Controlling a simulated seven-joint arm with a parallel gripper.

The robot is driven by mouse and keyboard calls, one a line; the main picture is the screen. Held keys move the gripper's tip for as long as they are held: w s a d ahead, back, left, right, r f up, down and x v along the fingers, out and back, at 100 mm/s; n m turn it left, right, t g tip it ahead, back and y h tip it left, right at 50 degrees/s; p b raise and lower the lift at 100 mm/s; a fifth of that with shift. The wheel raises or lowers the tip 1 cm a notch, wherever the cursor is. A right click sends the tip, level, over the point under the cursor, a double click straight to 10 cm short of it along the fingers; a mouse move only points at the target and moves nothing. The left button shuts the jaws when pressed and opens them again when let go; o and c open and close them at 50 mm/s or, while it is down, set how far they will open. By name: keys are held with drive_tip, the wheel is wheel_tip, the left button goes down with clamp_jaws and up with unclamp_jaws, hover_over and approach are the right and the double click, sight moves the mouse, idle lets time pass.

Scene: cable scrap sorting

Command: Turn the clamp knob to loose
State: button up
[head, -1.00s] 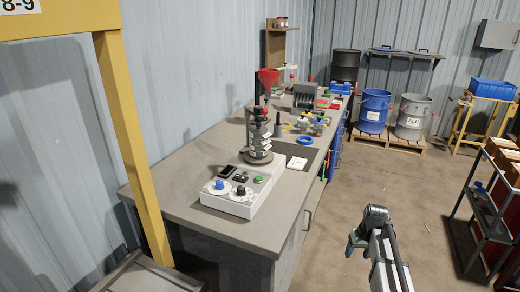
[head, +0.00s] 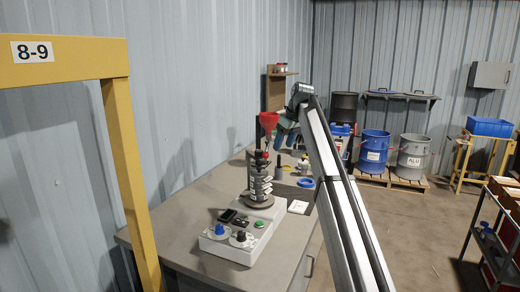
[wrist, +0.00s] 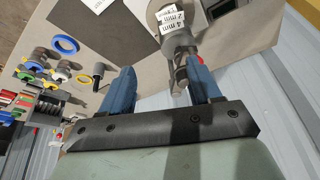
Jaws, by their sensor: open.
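A white control box (head: 212,248) stands at the near end of the bench. On its top are a blue knob (head: 219,229) and a black knob (head: 240,236) on pale dials. I cannot tell which one is the clamp knob, nor read the settings. A dark stacked tower (head: 258,185) with white labels rises behind the knobs. My gripper (head: 284,129) is raised near the red funnel, well above and beyond the knobs. In the wrist view my gripper (wrist: 161,66) has its two blue fingers apart with nothing held between them. The knobs are not visible there.
The red funnel (head: 269,121) stands above the tower, close to my gripper. The bench (head: 185,215) is bare left of the box. A blue ring (wrist: 65,44) and several small parts lie further along it. A yellow frame (head: 124,150) stands at the left.

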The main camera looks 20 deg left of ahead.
drive_tip(key=n, duration=0.1)
approach(260, 151)
drive_tip(key=x, duration=0.8)
drive_tip(key=shift+w+a+f, duration=0.2)
drive_tip(key=shift+a+f, duration=0.1)
drive_tip(key=shift+a, duration=0.1)
drive_tip(key=shift+c, duration=0.2)
drive_tip(key=c, duration=1)
drive_tip(key=shift+n, duration=0.3)
drive_tip(key=shift+n, duration=0.3)
drive_tip(key=n, duration=0.1)
drive_tip(key=n+g, duration=0.1)
drive_tip(key=shift+w+n+y, duration=0.15)
drive_tip(key=shift+n+y, duration=0.15)
drive_tip(key=shift+n+g, duration=0.7)
drive_tip(key=shift+n, duration=0.8)
